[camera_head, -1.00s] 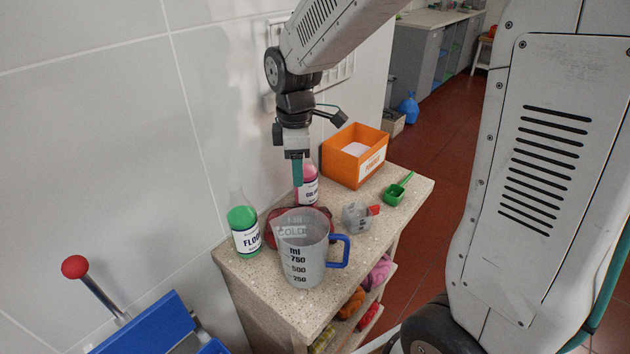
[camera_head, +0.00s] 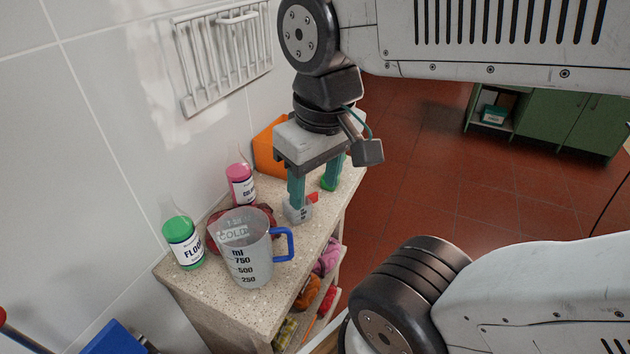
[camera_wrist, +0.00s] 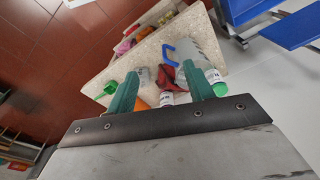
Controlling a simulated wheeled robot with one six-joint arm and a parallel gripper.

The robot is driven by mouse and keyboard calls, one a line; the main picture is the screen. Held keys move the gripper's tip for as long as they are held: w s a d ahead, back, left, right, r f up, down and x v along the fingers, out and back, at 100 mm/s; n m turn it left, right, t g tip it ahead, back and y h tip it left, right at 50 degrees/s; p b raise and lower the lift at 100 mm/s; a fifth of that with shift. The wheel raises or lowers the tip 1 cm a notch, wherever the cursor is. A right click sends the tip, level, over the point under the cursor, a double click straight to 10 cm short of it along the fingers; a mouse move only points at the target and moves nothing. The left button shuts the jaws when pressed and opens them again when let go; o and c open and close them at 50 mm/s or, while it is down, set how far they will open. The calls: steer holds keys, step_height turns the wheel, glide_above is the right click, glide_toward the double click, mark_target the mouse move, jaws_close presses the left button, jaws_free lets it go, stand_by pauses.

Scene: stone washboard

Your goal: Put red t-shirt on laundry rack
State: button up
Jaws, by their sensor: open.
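The red t-shirt (camera_head: 214,236) is a dark red crumpled cloth on the speckled stone counter. It lies behind the clear measuring jug (camera_head: 244,262), which hides much of it; it also shows in the wrist view (camera_wrist: 169,76). The laundry rack (camera_head: 222,58) is a white barred frame on the tiled wall, upper left in the head view. My gripper (camera_head: 313,188) is open and empty, pointing down over the counter to the right of the t-shirt, near the small measuring cup (camera_head: 298,210). Its two green fingers are spread in the wrist view (camera_wrist: 160,68).
A green-capped bottle (camera_head: 184,244) stands left of the jug, and a pink bottle (camera_head: 241,184) stands behind it. An orange box (camera_head: 270,150) and a green scoop (camera_head: 329,183) are farther back. Colourful cloths (camera_head: 308,292) lie on shelves below.

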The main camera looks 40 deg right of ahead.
steer(key=o, duration=0.9)
steer(key=shift+s, duration=0.2)
steer(key=w+a+f+m, duration=0.1)
steer(key=w+f, duration=0.3)
steer(key=w, duration=0.3)
steer(key=w+a+f+m, duration=0.1)
steer(key=w+f, duration=0.3)
steer(key=w, duration=0.4)
steer(key=w+a+f+m, duration=0.1)
steer(key=w+f, duration=0.3)
steer(key=w, duration=0.4)
steer(key=shift+f+m+h, duration=0.3)
steer(key=shift+f+m, duration=0.1)
steer(key=shift+m, duration=0.4)
steer(key=f, duration=0.5)
steer(key=w+f, duration=0.1)
steer(key=f, duration=0.2)
steer(key=shift+a, duration=0.15)
